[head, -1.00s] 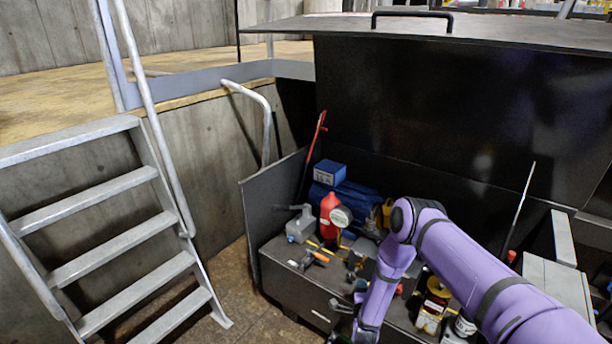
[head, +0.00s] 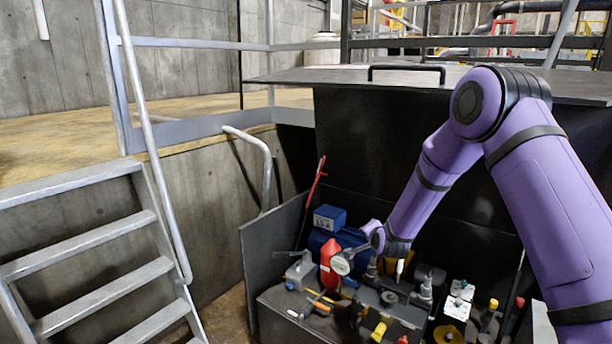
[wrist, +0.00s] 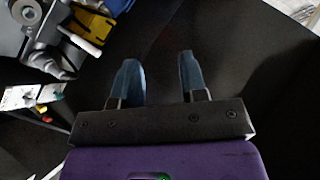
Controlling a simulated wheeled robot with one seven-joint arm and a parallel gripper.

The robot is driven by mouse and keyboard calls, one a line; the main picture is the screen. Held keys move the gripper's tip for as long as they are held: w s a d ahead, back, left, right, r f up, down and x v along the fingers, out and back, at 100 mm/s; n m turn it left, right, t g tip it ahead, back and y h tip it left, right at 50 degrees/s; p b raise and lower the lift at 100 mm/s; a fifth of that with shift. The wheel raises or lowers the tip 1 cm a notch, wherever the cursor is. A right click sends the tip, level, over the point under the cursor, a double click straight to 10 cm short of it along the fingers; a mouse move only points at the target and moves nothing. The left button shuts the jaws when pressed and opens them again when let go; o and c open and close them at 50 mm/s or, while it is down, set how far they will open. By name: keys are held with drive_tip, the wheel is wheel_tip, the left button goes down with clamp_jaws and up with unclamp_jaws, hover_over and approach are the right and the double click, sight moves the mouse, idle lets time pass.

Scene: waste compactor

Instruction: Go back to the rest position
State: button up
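My gripper (wrist: 160,80) shows in the wrist view with its two blue-grey fingers apart and nothing between them. Dark panel surface lies beyond the fingers. In the head view my purple arm reaches in from the right, bends at a high elbow and slopes down to the left, its wrist over the open black chest (head: 275,245). The fingers cannot be made out there.
Tools and bottles crowd the chest, among them a red bottle (head: 329,262), a blue box (head: 329,217) and an orange-handled tool (head: 319,305). The raised black lid (head: 350,140) stands behind. Metal stairs (head: 100,250) and a handrail (head: 268,170) are at left.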

drive_tip(key=s+d+r+n+g, duration=0.2)
drive_tip(key=s+r+n, duration=0.1)
drive_tip(key=s+r, duration=0.75)
drive_tip(key=s+d+r+n+g, duration=0.1)
drive_tip(key=s+d+r+n, duration=0.2)
drive_tip(key=s+r, duration=0.75)
drive_tip(key=s+d+r+n+g, duration=0.1)
drive_tip(key=s+r, duration=0.2)
drive_tip(key=s, duration=0.7)
drive_tip(key=s+d+r+n+g, duration=0.2)
drive_tip(key=s+r, duration=0.1)
drive_tip(key=s, duration=0.7)
drive_tip(key=s+d+r+n+g+h, duration=0.1)
drive_tip(key=s+d+r, duration=0.1)
drive_tip(key=s, duration=0.8)
drive_tip(key=shift+s+r, duration=0.15)
drive_tip(key=shift+r, duration=0.75)
